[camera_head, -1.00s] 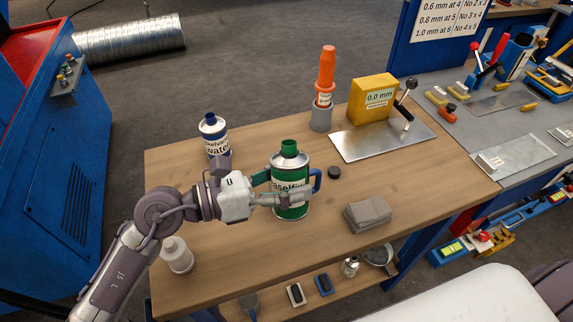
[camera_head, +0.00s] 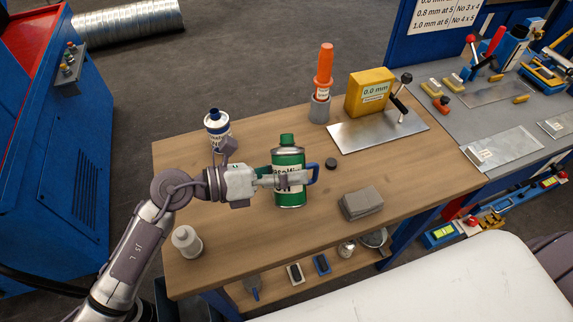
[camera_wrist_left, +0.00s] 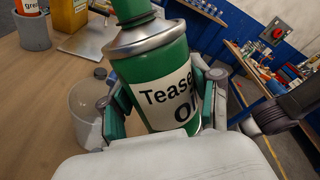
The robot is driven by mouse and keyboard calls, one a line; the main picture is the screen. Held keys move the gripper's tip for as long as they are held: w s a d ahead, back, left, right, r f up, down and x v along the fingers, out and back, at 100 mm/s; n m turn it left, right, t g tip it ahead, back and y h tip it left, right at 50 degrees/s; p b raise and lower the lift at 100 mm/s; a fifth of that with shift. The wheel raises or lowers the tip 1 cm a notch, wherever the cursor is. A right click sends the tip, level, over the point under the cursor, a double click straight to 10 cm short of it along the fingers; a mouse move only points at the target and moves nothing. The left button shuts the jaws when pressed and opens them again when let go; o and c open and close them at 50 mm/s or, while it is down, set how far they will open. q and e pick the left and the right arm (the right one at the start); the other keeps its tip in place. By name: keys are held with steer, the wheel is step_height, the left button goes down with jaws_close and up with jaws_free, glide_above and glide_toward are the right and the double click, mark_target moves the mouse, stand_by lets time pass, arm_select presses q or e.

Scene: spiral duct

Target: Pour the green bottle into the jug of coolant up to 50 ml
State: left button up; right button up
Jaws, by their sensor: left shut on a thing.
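The green bottle (camera_head: 289,196) is a green can with a silver shoulder, a green top and a white label. It stands upright near the middle of the wooden table (camera_head: 240,240). My left gripper (camera_head: 286,180) is shut on its body from the left. The left wrist view shows the bottle (camera_wrist_left: 150,70) between both fingers. A blue handle (camera_head: 317,171) shows just right of the bottle, seemingly the jug's. The left wrist view shows a clear jug-like vessel (camera_wrist_left: 84,112) beside the left finger; its level and marks cannot be read.
A blue-capped white bottle (camera_head: 217,143) stands behind my left arm, and a small white bottle (camera_head: 187,241) in front.

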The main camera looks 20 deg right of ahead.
arm_select(q)
steer(key=shift+r, duration=0.1)
steer(key=shift+n+p, duration=0.4)
steer(key=shift+p, duration=0.35)
stand_by(0.6)
steer(key=shift+s+a+f+n+g+y+p, duration=0.15)
steer(key=shift+s+f+n+g+p, duration=0.1)
steer(key=shift+n+p, duration=0.6)
steer(key=shift+s+d+f+n+g+y+p, duration=0.2)
steer(key=shift+n+p, duration=0.35)
steer(key=shift+p, duration=0.6)
stand_by(3.0)
steer(key=shift+s+a+r+n+g+p, duration=0.2)
steer(key=shift+r+n+g+p, duration=0.2)
steer(key=shift+p, duration=0.5)
stand_by(0.6)
